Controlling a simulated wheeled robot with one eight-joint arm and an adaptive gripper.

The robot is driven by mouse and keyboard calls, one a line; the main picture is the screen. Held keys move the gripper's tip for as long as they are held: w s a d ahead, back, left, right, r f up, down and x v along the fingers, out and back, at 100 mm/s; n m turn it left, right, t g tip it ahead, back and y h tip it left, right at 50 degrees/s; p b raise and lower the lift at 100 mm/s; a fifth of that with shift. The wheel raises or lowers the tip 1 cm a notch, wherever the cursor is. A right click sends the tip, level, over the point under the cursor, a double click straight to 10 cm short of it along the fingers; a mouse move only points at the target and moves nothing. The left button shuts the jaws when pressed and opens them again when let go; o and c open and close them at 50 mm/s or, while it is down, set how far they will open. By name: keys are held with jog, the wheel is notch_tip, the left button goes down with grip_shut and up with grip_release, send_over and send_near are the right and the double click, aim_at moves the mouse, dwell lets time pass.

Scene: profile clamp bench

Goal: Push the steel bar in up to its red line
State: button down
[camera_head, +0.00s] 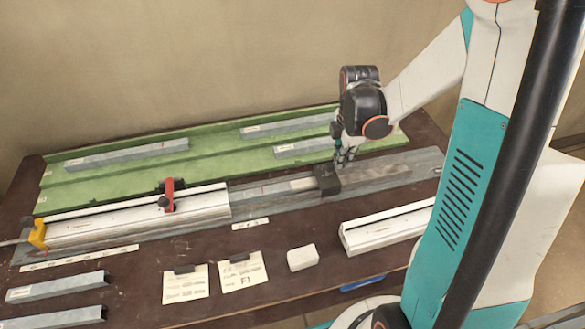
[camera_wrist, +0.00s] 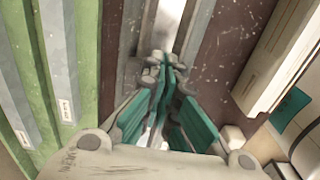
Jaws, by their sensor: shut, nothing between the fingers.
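The steel bar (camera_head: 275,189) lies flat on the grey bed, in line with the white profile (camera_head: 120,218). Its left end meets the profile's right end, and how far it reaches inside is hidden. A faint reddish mark shows on the bar, to the right of the profile's mouth. A dark block (camera_head: 327,180) sits at the bar's right end. My gripper (camera_head: 345,159) is shut and empty, pointing down just by the dark block; I cannot tell whether it touches. In the wrist view, the teal fingers (camera_wrist: 161,66) are together above a pale strip.
A red clamp (camera_head: 169,196) sits over the profile, with a yellow piece (camera_head: 38,234) at its left end. A green tray (camera_head: 100,178) with grey bars lies behind. A second white profile (camera_head: 385,228), a white block (camera_head: 302,257) and note cards (camera_head: 243,272) lie in front.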

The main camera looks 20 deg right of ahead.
send_over(314, 180)
jog(key=shift+a+b, duration=0.3)
dwell(0.7)
jog(key=shift+a, duration=0.55)
dwell(0.6)
jog(key=shift+d, duration=0.1)
jog(key=shift+d, duration=0.7)
notch_tip(314, 180, up, 7)
jog(key=p, duration=0.4)
jog(key=shift+p, duration=0.35)
